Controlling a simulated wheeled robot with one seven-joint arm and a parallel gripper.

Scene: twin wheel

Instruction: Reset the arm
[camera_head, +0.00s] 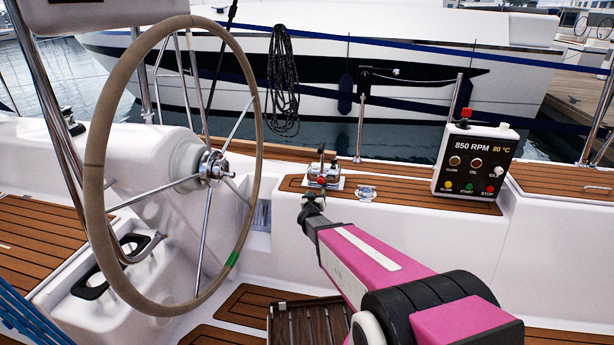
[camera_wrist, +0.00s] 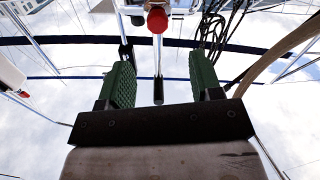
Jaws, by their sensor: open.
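My pink and black arm reaches up from the lower right in the head view, and its gripper (camera_head: 312,197) is at the deck edge, just below a small lever unit (camera_head: 324,180) with red parts. In the wrist view my gripper (camera_wrist: 162,75) is open, its two green ridged fingers apart. A red knob (camera_wrist: 157,20) shows beyond the fingers, and a thin dark-tipped rod (camera_wrist: 158,88) shows in the gap between them. Nothing is visibly held. I cannot tell whether the fingers touch the lever unit.
A large steering wheel (camera_head: 93,175) stands at left. A control box (camera_head: 472,165) reading 850 RPM and 80 °C, with several buttons, stands on the deck at right. A round metal fitting (camera_head: 365,193) lies between. A white boat (camera_head: 420,50) lies behind.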

